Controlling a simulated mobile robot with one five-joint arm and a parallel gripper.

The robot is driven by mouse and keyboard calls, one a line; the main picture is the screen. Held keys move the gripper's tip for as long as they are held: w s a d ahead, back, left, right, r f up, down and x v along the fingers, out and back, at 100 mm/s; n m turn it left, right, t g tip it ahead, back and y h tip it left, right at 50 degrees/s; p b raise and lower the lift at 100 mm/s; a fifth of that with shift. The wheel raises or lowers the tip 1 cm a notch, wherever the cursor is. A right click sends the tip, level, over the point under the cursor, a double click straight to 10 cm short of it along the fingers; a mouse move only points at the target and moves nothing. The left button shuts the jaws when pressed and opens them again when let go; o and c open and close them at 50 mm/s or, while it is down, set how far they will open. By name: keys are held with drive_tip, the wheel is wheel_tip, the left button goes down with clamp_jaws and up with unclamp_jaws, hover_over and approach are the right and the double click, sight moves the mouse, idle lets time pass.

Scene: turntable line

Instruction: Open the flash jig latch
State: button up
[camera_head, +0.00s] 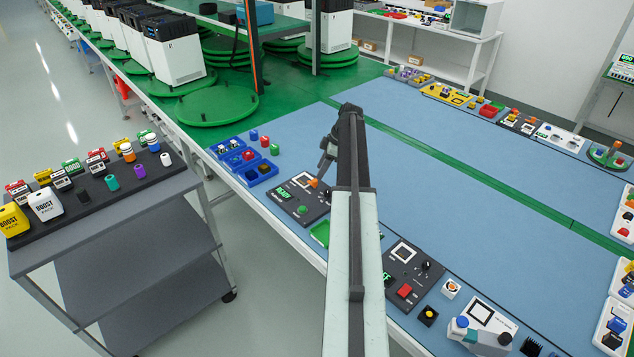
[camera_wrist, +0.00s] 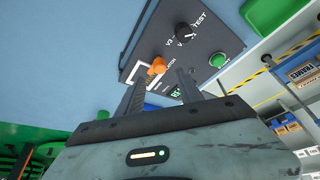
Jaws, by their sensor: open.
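The flash jig (camera_head: 290,208) is a dark panel near the front edge of the blue table. It has a white-framed square, a lit green display, a black knob and a green button. It also fills the middle of the wrist view (camera_wrist: 205,58). Its orange latch (camera_wrist: 157,66) stands beside partly hidden lettering ending in "ATCH"; it also shows in the head view (camera_head: 313,183). My gripper (camera_wrist: 161,76) is open, with its two fingertips on either side of the latch or just short of it. I cannot tell whether they touch it. My arm hides part of the jig's surroundings in the head view.
A second dark jig (camera_head: 428,283) with a red button lies right of my arm. Blue bins (camera_head: 228,143) with small blocks stand behind the flash jig, and a green tray (camera_head: 320,233) lies in front. The table middle (camera_head: 460,180) is clear. A grey cart (camera_head: 150,200) stands left.

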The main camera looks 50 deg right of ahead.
sight(315, 180)
drive_tip(key=b+x, duration=0.4)
drive_tip(key=x, duration=0.1)
drive_tip(key=shift+w+f, duration=0.1)
drive_tip(key=shift+f, duration=0.3)
drive_tip(key=shift+a+r, duration=0.1)
drive_tip(key=shift+r, duration=0.05)
drive_tip(key=shift+c, duration=0.3)
clamp_jaws()
